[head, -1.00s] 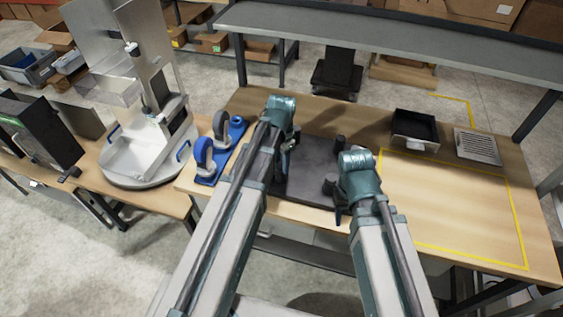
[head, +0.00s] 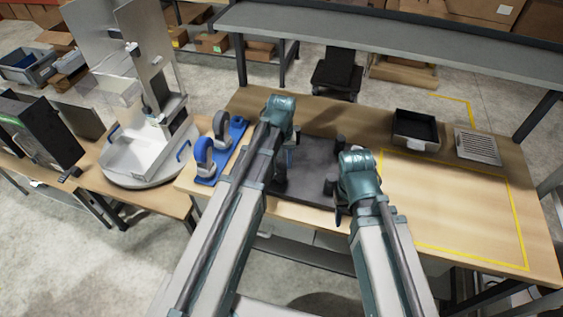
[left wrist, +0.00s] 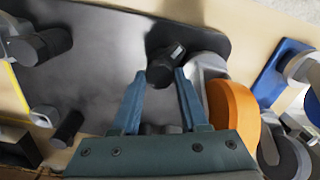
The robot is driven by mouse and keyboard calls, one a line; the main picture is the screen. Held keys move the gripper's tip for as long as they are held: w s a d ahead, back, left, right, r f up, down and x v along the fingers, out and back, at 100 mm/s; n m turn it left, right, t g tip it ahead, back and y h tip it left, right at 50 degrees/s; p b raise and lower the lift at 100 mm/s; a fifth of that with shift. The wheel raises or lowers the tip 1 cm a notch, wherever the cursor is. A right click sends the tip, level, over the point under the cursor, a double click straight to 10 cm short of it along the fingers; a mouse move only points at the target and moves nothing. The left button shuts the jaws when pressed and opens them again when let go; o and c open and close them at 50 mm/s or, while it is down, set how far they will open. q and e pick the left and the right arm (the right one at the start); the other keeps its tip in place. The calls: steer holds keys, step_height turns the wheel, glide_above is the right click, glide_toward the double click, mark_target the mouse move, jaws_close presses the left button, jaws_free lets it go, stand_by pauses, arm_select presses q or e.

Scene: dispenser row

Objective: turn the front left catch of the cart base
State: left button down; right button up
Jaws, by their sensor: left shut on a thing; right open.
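The cart base (head: 311,186) is a dark flat plate on the table, with dark knob-like catches near its corners. My left gripper (head: 290,157) points down over the plate's left side. In the left wrist view its two fingers (left wrist: 160,78) are closed around a dark cylindrical catch (left wrist: 165,65) near the plate's edge. An orange wheel (left wrist: 232,110) stands beside the right finger there. My right gripper (head: 338,214) is at the plate's right front; its fingers are mostly hidden by its own arm. A dark catch (head: 330,186) shows just left of it.
A blue holder (head: 207,180) with casters stands left of the plate. A black tray (head: 415,146) and a grilled box (head: 478,147) sit at the back right. The yellow-outlined table area (head: 460,205) is clear. A shelf (head: 400,40) spans the back.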

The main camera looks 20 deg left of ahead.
mark_target(281, 165)
arm_select(q)
steer(key=n, duration=0.5)
steer(key=shift+n, duration=0.4)
stand_by(0.4)
steer(key=shift+c, duration=2.1)
jaws_free()
steer(key=shift+r, duration=0.1)
step_height(281, 165, up, 14)
steer(key=p, duration=1.4)
steer(key=shift+f, duration=0.2)
